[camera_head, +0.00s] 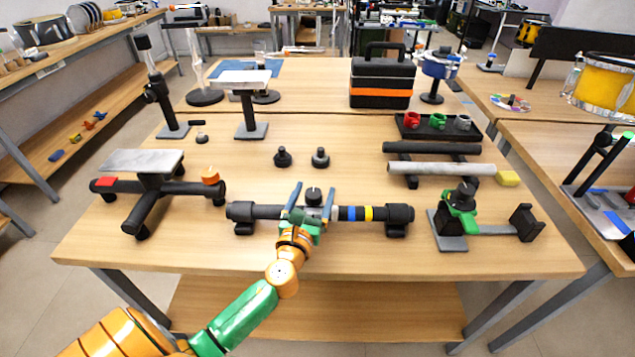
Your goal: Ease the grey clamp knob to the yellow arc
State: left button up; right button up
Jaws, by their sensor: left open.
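A dark horizontal bar (262,211) lies near the front of the table. It carries coloured bands on its right part, with a blue one (352,214) and a yellow one (368,214). A dark grey knob (313,196) stands at the bar's middle, left of the bands. My left gripper (312,198) reaches in from the front with its green-grey fingers apart, one on each side of the knob. I cannot tell whether the fingers touch it. The gripper's body hides the bar's middle below the knob. My right gripper is not in view.
Two small black knobs (320,158) stand behind the bar. A green clamp (462,204) on a grey plate is at the right, and a black stand with a grey plate (142,161) at the left. A pale rod (440,169) and a black toolbox (382,83) are farther back.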

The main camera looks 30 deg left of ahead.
pick_arm(q)
jog(key=x, duration=0.3)
jog(key=shift+f, duration=0.2)
jog(key=shift+s+r, duration=0.1)
jog(key=shift+s, duration=0.05)
jog(key=c, duration=0.4)
grip_shut()
